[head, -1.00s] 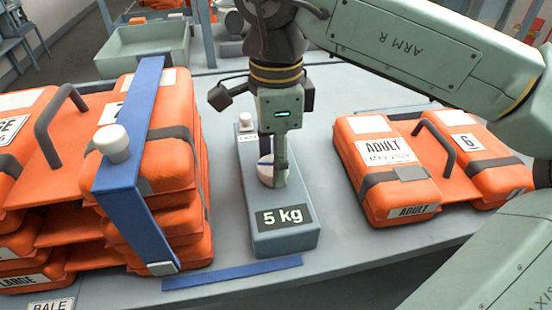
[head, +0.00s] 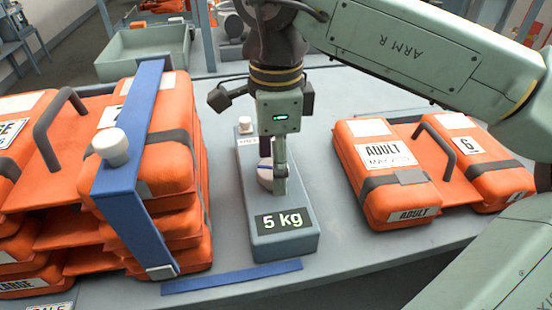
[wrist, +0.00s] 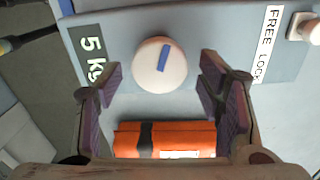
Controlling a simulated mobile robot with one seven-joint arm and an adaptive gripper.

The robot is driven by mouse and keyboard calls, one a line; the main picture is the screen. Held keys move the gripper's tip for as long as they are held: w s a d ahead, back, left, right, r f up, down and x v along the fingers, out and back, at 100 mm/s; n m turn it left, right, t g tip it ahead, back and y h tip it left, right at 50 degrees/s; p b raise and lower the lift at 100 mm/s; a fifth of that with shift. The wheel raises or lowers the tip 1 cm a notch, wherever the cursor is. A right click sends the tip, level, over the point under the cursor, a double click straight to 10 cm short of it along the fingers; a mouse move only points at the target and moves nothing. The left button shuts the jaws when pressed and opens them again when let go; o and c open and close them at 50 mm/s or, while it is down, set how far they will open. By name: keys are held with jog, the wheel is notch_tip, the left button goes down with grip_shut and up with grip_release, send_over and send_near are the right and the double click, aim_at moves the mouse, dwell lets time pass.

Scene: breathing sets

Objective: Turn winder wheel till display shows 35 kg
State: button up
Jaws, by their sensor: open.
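The winder (head: 285,247) is a grey box on the table, and its display (head: 279,221) reads "5 kg". The display also shows in the wrist view (wrist: 91,55). The winder wheel is a round white knob with a blue mark (wrist: 161,66) on top of the box; in the head view (head: 264,178) my gripper partly hides it. My gripper (head: 279,182) points down at the wheel. In the wrist view its fingers (wrist: 161,75) are open, one to each side of the wheel, with visible gaps. A "FREE LOCK" label (wrist: 267,45) and a small white knob (wrist: 305,27) are at the box's other end.
Stacked orange lifejackets (head: 165,150) with a blue strap frame (head: 120,185) stand close left of the winder. Orange "ADULT" packs (head: 390,180) lie to the right. A blue strip (head: 232,276) lies in front. A grey-green tray (head: 143,52) is behind.

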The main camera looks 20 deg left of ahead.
notch_tip(320, 180, up, 12)
dwell(0.7)
dwell(0.4)
